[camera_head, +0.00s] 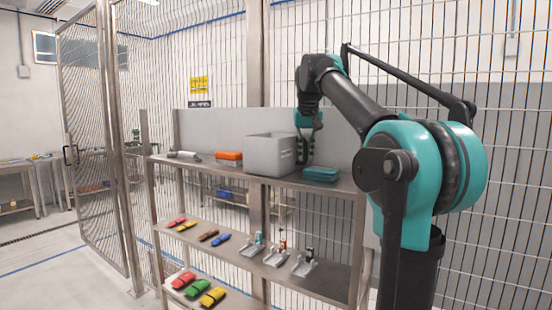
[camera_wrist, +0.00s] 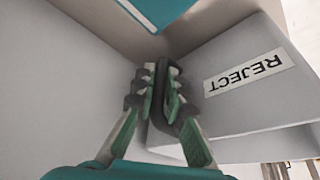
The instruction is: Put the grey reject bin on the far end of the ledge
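The grey reject bin (camera_head: 268,157) stands upright, open at the top, at the middle of the upper ledge (camera_head: 340,186). I cannot tell whether its base touches the ledge. Its REJECT label shows in the wrist view, upside down, on the bin wall (camera_wrist: 225,110). My gripper (camera_head: 305,158) is at the bin's right face, pointing down. In the wrist view my gripper's fingers (camera_wrist: 160,85) are close together on either side of a dark handle on that face, and look shut on it. The bin's inside and far side are hidden.
An orange-topped box (camera_head: 229,158) sits just left of the bin, and a pale tool (camera_head: 184,156) lies at the ledge's left end. A teal case (camera_head: 321,174) lies right of the bin. A grey panel (camera_head: 220,125) backs the ledge. Lower shelves hold several small items.

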